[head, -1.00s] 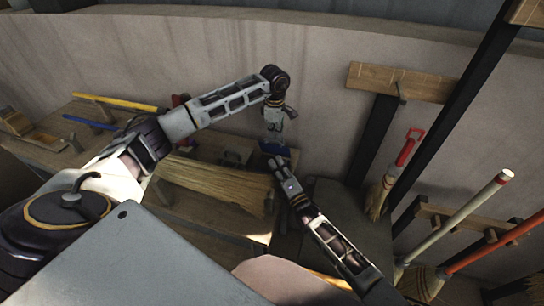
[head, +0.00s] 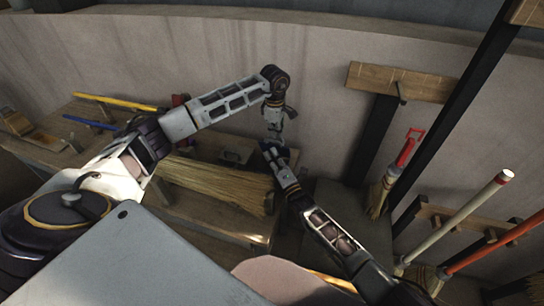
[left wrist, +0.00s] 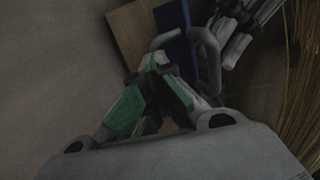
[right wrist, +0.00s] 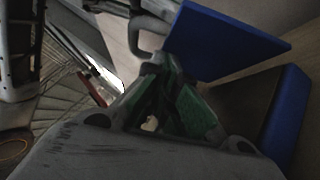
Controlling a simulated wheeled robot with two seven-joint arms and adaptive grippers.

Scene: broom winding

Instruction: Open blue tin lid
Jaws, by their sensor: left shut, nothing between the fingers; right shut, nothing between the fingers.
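The blue tin shows in the right wrist view as a blue wall (right wrist: 286,115) at the lower right. A flat blue panel (right wrist: 228,42), apparently its lid, is tilted up at an angle to that wall, with a dark grey surface between them. The left wrist view shows a narrow blue strip (left wrist: 174,38) just beyond the fingertips. My left gripper (left wrist: 155,72) is shut and empty, pointing down at the tin. My right gripper (right wrist: 158,75) is shut and empty, its tips close beside the panel; contact is unclear. In the head view the grippers mostly hide the tin.
A straw bundle (head: 215,185) lies on the wooden bench left of the grippers. A yellow-handled tool (head: 115,102) and a blue rod (head: 90,122) lie farther left. A red-handled brush (head: 407,150) and several brooms stand at the right. The wall rises close behind.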

